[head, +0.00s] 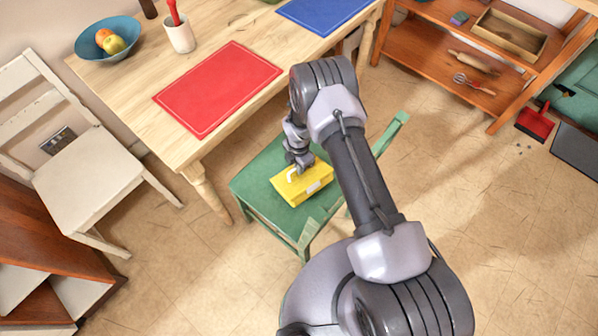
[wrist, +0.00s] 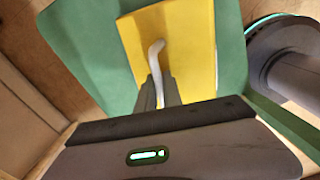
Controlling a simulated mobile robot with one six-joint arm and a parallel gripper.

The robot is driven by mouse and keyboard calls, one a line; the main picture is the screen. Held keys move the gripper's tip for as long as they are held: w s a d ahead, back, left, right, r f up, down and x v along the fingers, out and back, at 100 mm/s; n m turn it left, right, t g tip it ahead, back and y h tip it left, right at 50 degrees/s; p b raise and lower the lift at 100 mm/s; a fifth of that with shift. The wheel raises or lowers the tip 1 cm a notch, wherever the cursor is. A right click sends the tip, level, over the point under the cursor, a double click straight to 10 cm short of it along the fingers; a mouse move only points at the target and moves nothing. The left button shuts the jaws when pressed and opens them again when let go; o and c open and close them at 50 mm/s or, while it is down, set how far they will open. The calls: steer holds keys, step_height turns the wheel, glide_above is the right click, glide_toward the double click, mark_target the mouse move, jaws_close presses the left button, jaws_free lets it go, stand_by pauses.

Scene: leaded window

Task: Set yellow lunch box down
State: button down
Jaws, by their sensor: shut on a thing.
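The yellow lunch box (head: 309,188) is over the seat of the green chair (head: 251,187), in the middle of the head view. It looks to be on or just above the seat; I cannot tell which. My gripper (head: 300,168) is at its top, by the white handle (head: 291,174). In the wrist view the lunch box (wrist: 188,40) lies against the green seat (wrist: 82,50). There the fingers of my gripper (wrist: 160,88) are shut on the white handle (wrist: 156,60).
A wooden table (head: 133,92) stands behind the chair with a red mat (head: 218,88), a blue bowl (head: 90,50) of fruit and a utensil cup (head: 180,38). A white chair (head: 90,175) is at the left. A wooden shelf (head: 425,55) is at the upper right. The floor at right is mostly clear.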

steer(key=shift+s+d+f, duration=0.1)
steer(key=shift+s+f, duration=0.2)
steer(key=shift+f, duration=0.1)
steer(key=c, duration=1.5)
jaws_free()
steer(key=shift+f, duration=0.2)
